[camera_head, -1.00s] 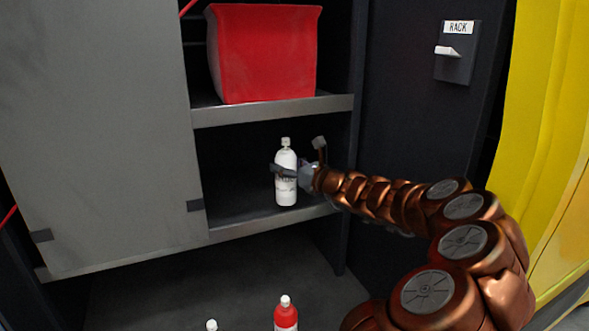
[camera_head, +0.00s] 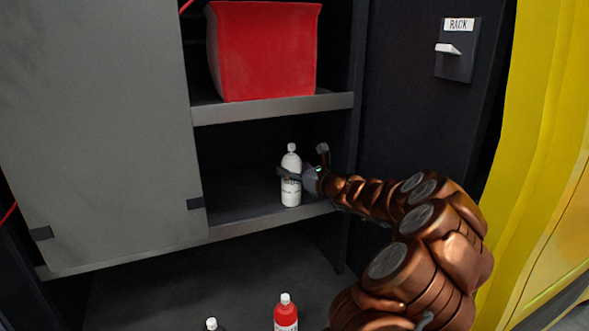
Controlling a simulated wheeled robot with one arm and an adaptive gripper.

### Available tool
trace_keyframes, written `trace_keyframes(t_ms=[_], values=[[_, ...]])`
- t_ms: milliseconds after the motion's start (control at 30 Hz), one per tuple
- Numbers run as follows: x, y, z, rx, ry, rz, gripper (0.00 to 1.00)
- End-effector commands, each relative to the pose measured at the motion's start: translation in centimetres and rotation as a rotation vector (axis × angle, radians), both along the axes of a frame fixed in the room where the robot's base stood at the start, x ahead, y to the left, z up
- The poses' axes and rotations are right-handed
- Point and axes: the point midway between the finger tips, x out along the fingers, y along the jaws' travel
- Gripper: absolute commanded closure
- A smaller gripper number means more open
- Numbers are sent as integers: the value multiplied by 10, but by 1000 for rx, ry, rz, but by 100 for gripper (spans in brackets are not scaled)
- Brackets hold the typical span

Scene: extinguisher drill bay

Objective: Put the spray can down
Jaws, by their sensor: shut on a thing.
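The white spray can (camera_head: 291,190) with a dark label stands upright in the open lower compartment of the cabinet, at the front of the lower shelf (camera_head: 240,228). My gripper (camera_head: 291,174) reaches in from the right and is shut on the can's body, one finger crossing its front. The can's base is at the shelf's front edge in the picture; I cannot tell whether it touches the shelf.
A red bin (camera_head: 263,55) stands on the upper shelf (camera_head: 270,108). A grey door (camera_head: 95,125) covers the cabinet's left side. A red bottle (camera_head: 286,315) and a white-capped bottle (camera_head: 211,324) stand below. A rack switch (camera_head: 455,52) is on the right wall.

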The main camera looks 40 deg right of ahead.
Motion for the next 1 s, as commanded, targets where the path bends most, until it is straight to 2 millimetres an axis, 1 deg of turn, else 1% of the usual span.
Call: trace_keyframes(t_ms=[167,300,333,567,967,1000], values=[[0,0,2,-2,-3,-1,90],[0,0,0,-1,-3,-1,90],[0,-1,-1,-2,-3,-1,39],[0,0,0,-2,-2,0,15],[0,0,2,-2,-1,-1,15],[-4,-1,2,-1,-2,-1,15]])
